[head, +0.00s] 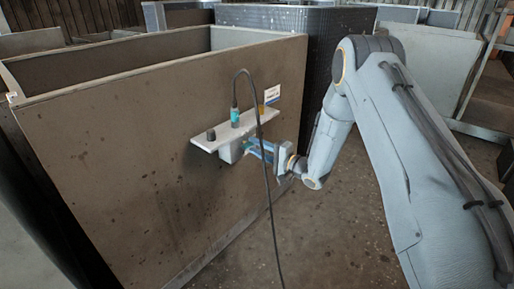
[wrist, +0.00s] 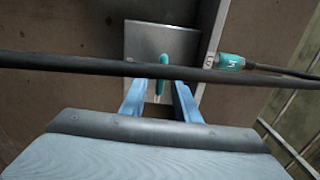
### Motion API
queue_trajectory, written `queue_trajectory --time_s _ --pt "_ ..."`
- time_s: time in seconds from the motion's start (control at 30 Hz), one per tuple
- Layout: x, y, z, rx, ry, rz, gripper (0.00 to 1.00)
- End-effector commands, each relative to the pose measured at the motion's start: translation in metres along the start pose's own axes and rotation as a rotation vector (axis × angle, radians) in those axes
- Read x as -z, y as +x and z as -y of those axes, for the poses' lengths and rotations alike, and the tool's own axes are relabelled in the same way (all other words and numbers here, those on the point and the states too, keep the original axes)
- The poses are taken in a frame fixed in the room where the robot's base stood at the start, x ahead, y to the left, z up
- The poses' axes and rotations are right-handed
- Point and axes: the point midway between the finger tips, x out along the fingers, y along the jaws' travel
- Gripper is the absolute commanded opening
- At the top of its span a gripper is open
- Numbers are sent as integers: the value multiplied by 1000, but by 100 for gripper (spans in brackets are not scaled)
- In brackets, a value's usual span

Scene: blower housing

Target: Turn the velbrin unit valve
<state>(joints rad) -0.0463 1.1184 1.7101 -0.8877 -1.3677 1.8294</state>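A teal lever (wrist: 163,76), which looks like the valve handle, stands on a grey metal plate (wrist: 146,42) in the wrist view. My gripper (wrist: 159,92) is open, with one blue finger on each side of the lever's near end and gaps between. In the head view my gripper (head: 260,149) reaches a grey box (head: 230,151) under a pale shelf (head: 212,138) on the brown housing wall (head: 130,130). The lever is hidden there.
A black cable (wrist: 75,63) crosses in front of the lever and fingers. It runs from a teal connector (head: 235,118) on the shelf to the floor. A black knob (head: 211,135) and a yellow part (head: 261,108) are also on the shelf. The floor at lower right is clear.

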Motion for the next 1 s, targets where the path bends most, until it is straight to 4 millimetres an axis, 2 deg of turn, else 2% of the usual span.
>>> queue_trajectory --time_s 0.27,0.7,0.83,1.0 --pt "1 -4 1 0 -1 -2 29" --pt "1 -68 0 0 0 -2 29" --pt "0 -77 0 1 0 -1 29" --pt "0 -79 0 1 -1 -1 29"
